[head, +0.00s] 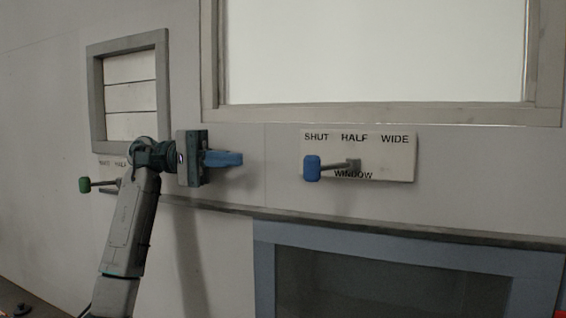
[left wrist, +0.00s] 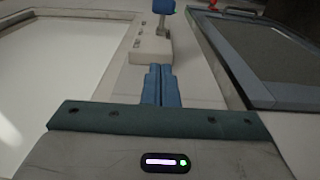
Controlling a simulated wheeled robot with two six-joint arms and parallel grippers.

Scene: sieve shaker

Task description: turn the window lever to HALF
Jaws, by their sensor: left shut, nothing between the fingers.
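The window lever (head: 332,172) has a blue knob (head: 312,169) and a grey arm that reaches left from a pivot on a white plate (head: 398,160). The plate reads SHUT, HALF, WIDE along its top and WINDOW below. The lever lies nearly level, with its knob under SHUT. My left gripper (head: 238,158) is shut and empty, to the left of the knob with a gap between them. In the left wrist view the shut blue fingers (left wrist: 161,84) point toward the plate, and the knob (left wrist: 163,6) shows at the top edge. My right gripper is out of view.
A second lever with a green knob (head: 84,185) sits at the left behind my left arm, under a slatted vent (head: 130,82). A large window frame (head: 390,114) is above the plate. A ledge and a blue-grey framed panel (head: 400,250) are below.

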